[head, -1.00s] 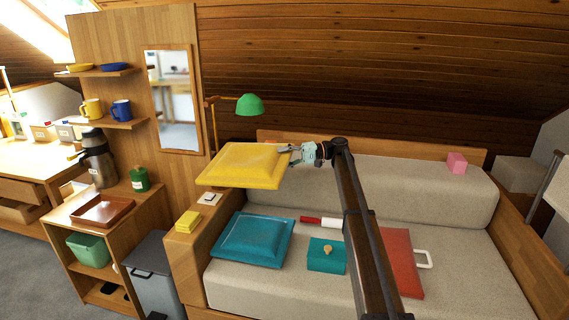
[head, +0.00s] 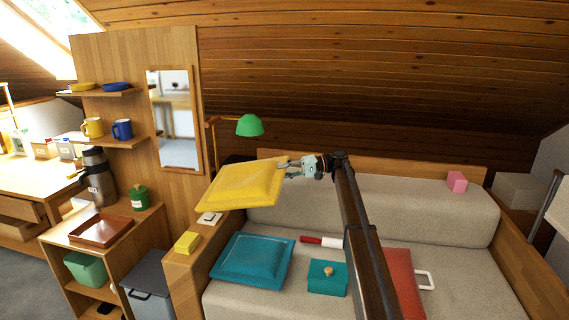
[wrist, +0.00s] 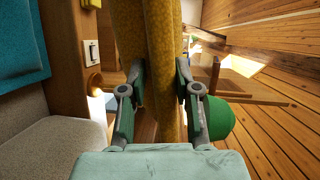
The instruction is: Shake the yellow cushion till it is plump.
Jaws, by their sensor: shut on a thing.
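The yellow cushion (head: 243,186) is held in the air above the left end of the sofa, tilted with its left side lower. My gripper (head: 284,168) is shut on its right edge. In the wrist view the cushion (wrist: 149,60) stands between the two fingers of my gripper (wrist: 156,85), which press on it from both sides. The cushion's far side is hidden in the wrist view.
A teal cushion (head: 252,261), a teal box (head: 327,277) and a red folder-like thing (head: 402,275) lie on the sofa seat. A green lamp (head: 250,125) stands close behind the yellow cushion. A small yellow block (head: 187,242) sits on the sofa arm.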

